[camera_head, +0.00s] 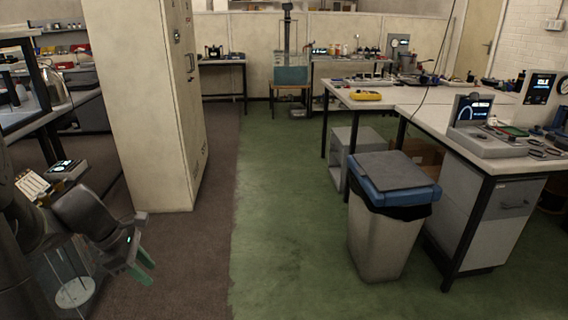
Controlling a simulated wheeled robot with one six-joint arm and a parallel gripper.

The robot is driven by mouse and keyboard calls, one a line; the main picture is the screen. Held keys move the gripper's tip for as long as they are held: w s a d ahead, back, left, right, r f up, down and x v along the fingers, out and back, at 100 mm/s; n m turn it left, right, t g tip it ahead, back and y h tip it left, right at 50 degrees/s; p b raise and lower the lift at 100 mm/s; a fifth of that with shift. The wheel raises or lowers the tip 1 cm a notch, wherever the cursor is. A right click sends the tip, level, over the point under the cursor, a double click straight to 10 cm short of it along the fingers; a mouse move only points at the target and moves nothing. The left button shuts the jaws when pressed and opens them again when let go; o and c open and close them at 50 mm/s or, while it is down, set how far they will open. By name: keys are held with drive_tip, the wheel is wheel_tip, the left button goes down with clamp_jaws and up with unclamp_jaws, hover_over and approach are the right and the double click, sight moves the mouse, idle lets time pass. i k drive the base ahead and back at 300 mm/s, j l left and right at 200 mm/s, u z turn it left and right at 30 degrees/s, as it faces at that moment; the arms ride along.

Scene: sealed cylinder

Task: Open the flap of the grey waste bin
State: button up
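The grey waste bin (377,243) stands on the green floor at the right of the middle, against the near end of the right-hand bench. It has a blue rim (410,195) with a black liner hanging out below it. Its dark grey flap (390,170) lies flat across the top, closed. My gripper (144,266) is at the lower left, far from the bin and touching nothing. Its two green-tipped fingers are apart with nothing between them.
A tall cream cabinet (150,110) stands left of the middle. The right-hand bench (430,118) carries instruments, with a drawer unit (490,215) beneath, close beside the bin. The green floor (285,220) between cabinet and bin is clear.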

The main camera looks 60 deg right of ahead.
sight(389, 169)
drive_tip(key=l+z, duration=0.1)
drive_tip(key=l, duration=1.4)
drive_tip(key=l+z, duration=0.1)
drive_tip(key=l, duration=1.4)
drive_tip(key=i+l+z, duration=0.15)
drive_tip(key=l, duration=1.35)
drive_tip(key=k, duration=0.05)
